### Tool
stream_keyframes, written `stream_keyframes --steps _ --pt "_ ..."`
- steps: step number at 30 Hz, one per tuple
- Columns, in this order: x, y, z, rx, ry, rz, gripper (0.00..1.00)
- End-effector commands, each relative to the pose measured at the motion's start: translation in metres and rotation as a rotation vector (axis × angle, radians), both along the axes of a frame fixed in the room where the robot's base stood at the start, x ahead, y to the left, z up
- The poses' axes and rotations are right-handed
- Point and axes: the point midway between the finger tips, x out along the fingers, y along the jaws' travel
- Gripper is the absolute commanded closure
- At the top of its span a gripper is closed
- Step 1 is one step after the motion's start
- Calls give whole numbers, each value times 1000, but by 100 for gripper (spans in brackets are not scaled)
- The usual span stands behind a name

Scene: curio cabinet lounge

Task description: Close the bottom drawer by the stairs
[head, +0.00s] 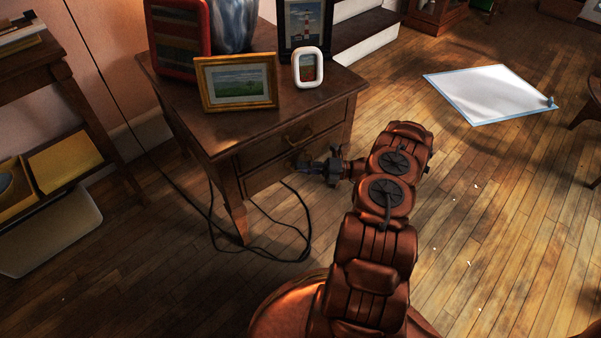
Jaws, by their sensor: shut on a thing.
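The small dark wooden table (195,128) has two drawers in its front and stands beside the stairs (362,35). The bottom drawer (262,176) looks about flush with the table front, though a small gap is hard to tell from this angle. The top drawer (270,152) is closed and has a curved brass handle (300,136). My gripper (308,166) is at the bottom drawer's front, shut on its handle, which the fingers hide.
A white panel (488,92) lies on open floor at right.

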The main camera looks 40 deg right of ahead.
Motion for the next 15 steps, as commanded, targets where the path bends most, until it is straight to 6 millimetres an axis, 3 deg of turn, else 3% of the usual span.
stream_keyframes --steps 11,12,15 --pt "6 -9 0 -1 1 -21 100" --pt "6 -9 0 -2 1 -21 88" --pt "6 -9 0 -3 1 -20 77"
